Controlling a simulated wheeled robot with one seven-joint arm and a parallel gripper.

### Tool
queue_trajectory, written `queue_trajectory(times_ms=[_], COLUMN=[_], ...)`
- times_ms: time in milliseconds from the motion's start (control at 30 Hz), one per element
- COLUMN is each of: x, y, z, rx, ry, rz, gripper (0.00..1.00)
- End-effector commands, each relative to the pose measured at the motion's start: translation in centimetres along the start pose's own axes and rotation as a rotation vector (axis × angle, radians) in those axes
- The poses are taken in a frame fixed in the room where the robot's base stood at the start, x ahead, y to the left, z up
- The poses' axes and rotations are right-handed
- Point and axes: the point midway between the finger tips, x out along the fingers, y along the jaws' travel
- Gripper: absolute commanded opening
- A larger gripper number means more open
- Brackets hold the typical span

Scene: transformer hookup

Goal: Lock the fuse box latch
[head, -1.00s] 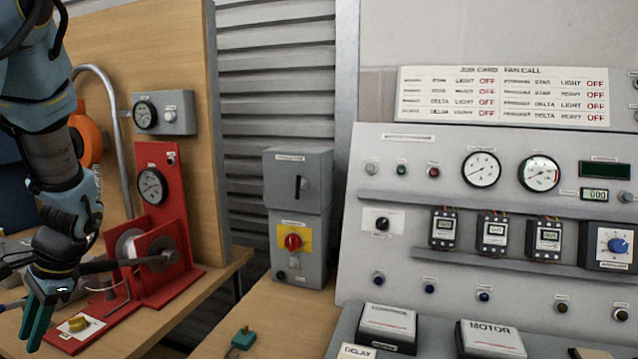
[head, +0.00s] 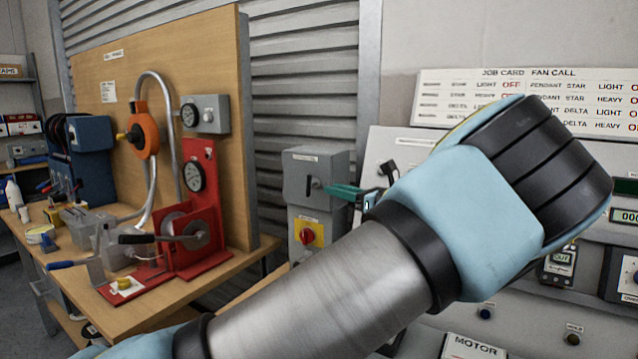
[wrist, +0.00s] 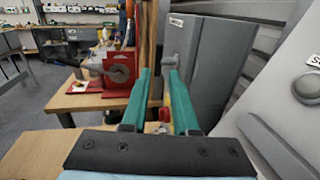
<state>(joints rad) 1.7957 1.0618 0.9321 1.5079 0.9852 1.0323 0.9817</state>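The grey fuse box (head: 316,162) stands against the slatted wall in the head view, with a dark upright slot and a small grey latch knob (head: 316,184) on its front. In the wrist view the box (wrist: 215,70) is seen from the side, and the knob (wrist: 170,62) sticks out beyond the fingertips. My gripper (head: 336,189) has teal fingers pointing left just in front of the box's right part. The wrist view shows my gripper (wrist: 158,78) open and empty, its fingers apart. I see no contact with the latch.
Below the latch is a red rotary switch (head: 308,234) on a yellow plate. A red crank stand (head: 200,220) is on the wooden bench to the left. The sloped control panel (head: 400,145) is on the right, partly hidden by my arm.

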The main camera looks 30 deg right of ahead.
Motion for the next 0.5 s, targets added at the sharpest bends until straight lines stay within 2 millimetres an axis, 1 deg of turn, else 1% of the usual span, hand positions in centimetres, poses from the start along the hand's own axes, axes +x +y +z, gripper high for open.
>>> queue_trajectory(times_ms=[300,400,500], x=[5.9,7.5,8.8], y=[0.2,0.2,0.2], z=[0.2,0.2,0.1], rx=[0.0,-0.001,-0.001], ry=[0.003,0.003,0.003], rz=[0.006,0.006,0.005], gripper=[0.28,0.28,0.28])
